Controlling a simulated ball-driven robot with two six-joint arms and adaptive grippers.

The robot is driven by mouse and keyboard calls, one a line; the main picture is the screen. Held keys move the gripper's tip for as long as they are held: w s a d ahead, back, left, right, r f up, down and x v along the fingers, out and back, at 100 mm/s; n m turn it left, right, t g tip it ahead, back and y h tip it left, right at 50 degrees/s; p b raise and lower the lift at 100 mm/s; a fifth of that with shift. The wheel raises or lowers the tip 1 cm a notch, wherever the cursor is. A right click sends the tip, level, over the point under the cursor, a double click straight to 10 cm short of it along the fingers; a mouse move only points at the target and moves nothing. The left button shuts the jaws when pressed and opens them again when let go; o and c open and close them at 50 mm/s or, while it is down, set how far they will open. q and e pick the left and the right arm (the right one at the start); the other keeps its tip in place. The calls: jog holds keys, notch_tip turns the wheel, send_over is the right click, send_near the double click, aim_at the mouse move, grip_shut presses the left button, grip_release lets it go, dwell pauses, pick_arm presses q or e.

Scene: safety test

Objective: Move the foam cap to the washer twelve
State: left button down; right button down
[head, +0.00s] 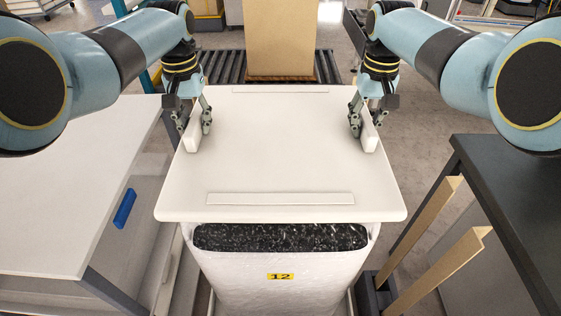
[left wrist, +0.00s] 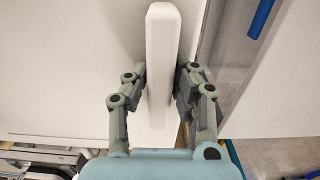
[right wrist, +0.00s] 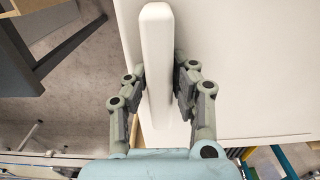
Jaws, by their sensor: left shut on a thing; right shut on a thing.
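The foam cap (head: 280,150) is a wide white slab with a raised strip near its front edge and another at its far edge. It lies over the white-wrapped washer labelled 12 (head: 280,285), whose dark speckled top shows below the cap's front edge. Whether the cap touches the washer is hidden. My left gripper (head: 195,128) is shut on the upright left handle bar of the cap, which fills the left wrist view (left wrist: 162,60). My right gripper (head: 364,125) is shut on the right handle bar, also in the right wrist view (right wrist: 157,60).
A white-topped table (head: 70,180) stands close on the left, with a blue handle-like piece (head: 125,208) on its side. A dark table (head: 515,180) with tan posts stands on the right. A tall cardboard box (head: 281,40) stands on a roller conveyor (head: 225,68) behind.

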pick_arm(q)
jog(key=shift+f+b, duration=0.3)
jog(key=shift+f, duration=0.25)
pick_arm(e)
jog(key=shift+f, duration=0.55)
pick_arm(q)
jog(key=c, duration=1.1)
grip_release()
jog(key=shift+r, duration=0.1)
pick_arm(e)
jog(key=c, duration=1.1)
grip_release()
jog(key=shift+r, duration=0.1)
pick_arm(q)
notch_tip(320, 180, up, 12)
jog(key=shift+f, duration=0.1)
pick_arm(e)
jog(key=shift+r, duration=0.3)
notch_tip(320, 180, up, 11)
jog(key=shift+r, duration=0.2)
